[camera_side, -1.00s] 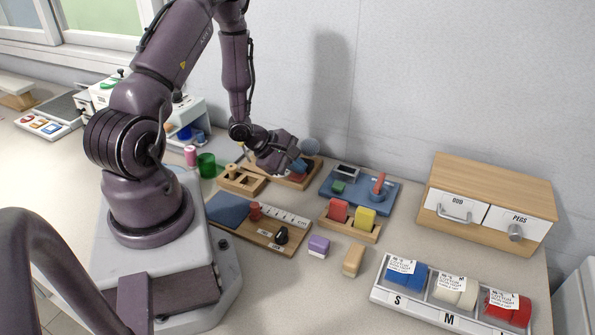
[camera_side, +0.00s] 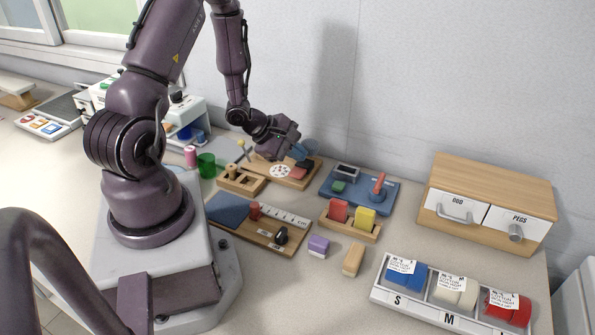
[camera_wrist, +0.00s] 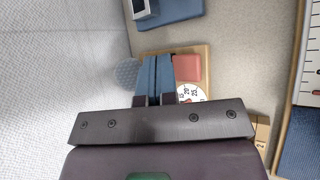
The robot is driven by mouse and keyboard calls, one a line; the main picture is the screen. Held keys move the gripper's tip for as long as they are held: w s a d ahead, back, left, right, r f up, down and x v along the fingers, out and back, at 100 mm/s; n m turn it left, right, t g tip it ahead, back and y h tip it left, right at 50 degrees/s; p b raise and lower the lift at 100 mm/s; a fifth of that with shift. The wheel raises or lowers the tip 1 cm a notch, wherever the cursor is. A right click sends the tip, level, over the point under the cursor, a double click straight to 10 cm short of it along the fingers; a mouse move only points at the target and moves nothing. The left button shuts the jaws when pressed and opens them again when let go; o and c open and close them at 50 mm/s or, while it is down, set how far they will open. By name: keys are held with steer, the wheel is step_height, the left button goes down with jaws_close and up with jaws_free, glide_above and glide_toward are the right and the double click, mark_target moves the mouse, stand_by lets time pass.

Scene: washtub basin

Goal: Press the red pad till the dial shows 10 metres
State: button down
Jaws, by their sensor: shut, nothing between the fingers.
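The red pad (camera_side: 299,173) is on a wooden board (camera_side: 262,163) towards the back wall. It also shows in the wrist view (camera_wrist: 187,68), just right of my fingers. The round white dial (camera_side: 280,171) is beside the pad on the same board. In the wrist view the dial (camera_wrist: 190,94) is partly covered by my gripper, and its reading cannot be made out. My gripper (camera_side: 299,153) has its blue fingers shut and empty, and they also show in the wrist view (camera_wrist: 157,76). They appear above the board; their height over the pad is unclear.
A mesh ball (camera_wrist: 127,72) is close left of my fingers in the wrist view. A blue board (camera_side: 375,203) with a red lever lies to the right. A holder with red and yellow blocks (camera_side: 347,229) and a ruler board (camera_side: 235,228) lie nearer.

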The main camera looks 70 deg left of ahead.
mark_target(297, 173)
steer(key=shift+r, duration=1.65)
steer(key=shift+d, duration=0.1)
steer(key=s+d+r+m+g, duration=0.1)
steer(key=s+d+r+m, duration=0.2)
steer(key=d+r+m, duration=0.3)
steer(key=s+d+r+m+g+y, duration=0.1)
steer(key=s+d+r+m, duration=0.3)
steer(key=r+m, duration=0.6)
steer(key=s+d+r+m+g, duration=0.1)
steer(key=s+d+r+m, duration=0.2)
steer(key=d+r+m, duration=0.5)
steer(key=shift+s+d+r+m, duration=0.15)
steer(key=shift+s+d+m, duration=0.1)
steer(key=shift+d+m, duration=0.35)
